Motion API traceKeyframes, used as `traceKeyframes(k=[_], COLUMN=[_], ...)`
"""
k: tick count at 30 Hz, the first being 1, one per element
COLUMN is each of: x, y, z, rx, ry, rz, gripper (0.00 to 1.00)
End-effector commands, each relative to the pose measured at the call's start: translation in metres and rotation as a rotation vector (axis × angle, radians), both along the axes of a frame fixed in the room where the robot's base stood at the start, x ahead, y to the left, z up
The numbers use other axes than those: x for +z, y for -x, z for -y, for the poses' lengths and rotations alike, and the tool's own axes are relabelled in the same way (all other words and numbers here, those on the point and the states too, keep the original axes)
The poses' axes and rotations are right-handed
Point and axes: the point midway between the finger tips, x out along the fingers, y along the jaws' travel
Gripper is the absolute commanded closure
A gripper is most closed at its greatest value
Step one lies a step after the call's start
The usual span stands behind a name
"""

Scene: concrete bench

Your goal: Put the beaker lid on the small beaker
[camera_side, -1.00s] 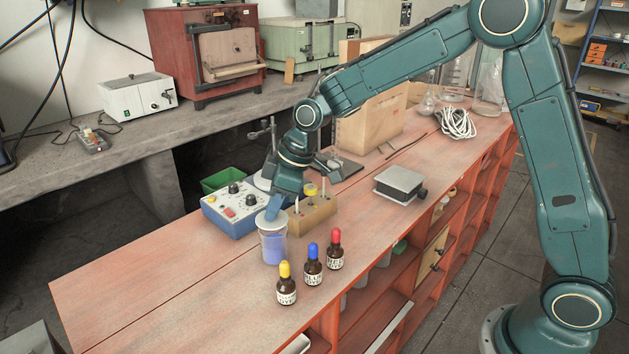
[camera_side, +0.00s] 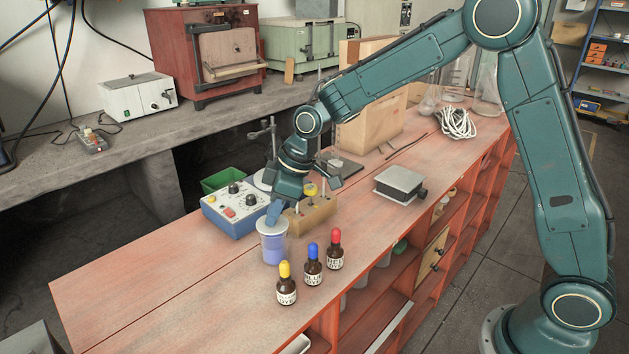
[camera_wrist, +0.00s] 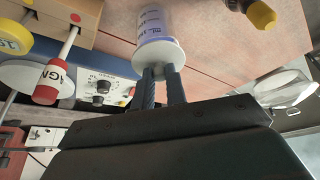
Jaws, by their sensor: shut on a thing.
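The small beaker (camera_side: 274,250) stands upright on the red bench, with blue-violet colour showing through its wall. It also shows at the top of the wrist view (camera_wrist: 162,22). The white beaker lid (camera_wrist: 160,56) is a round disc across the beaker's mouth in the wrist view. In the side view the lid (camera_side: 264,226) lies at the beaker's rim, and I cannot tell whether it is fully seated. My gripper (camera_side: 272,217) points down over the beaker, shut on the lid; its two fingers (camera_wrist: 163,82) meet the lid's middle.
Three dropper bottles (camera_side: 313,268) stand right of the beaker. A blue control box (camera_side: 230,212) and a wooden rack (camera_side: 318,217) with upright items stand close behind it. A flat-topped device (camera_side: 400,184) is farther right. The bench at front left is clear.

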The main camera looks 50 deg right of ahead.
Motion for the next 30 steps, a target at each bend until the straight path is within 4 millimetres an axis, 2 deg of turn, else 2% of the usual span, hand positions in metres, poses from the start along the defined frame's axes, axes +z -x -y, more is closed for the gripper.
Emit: traceKeyframes(k=[30], x=[-0.0077], y=[0.0], z=[0.0], rx=[0.0], ry=[0.0], rz=[0.0], gripper=[1.0])
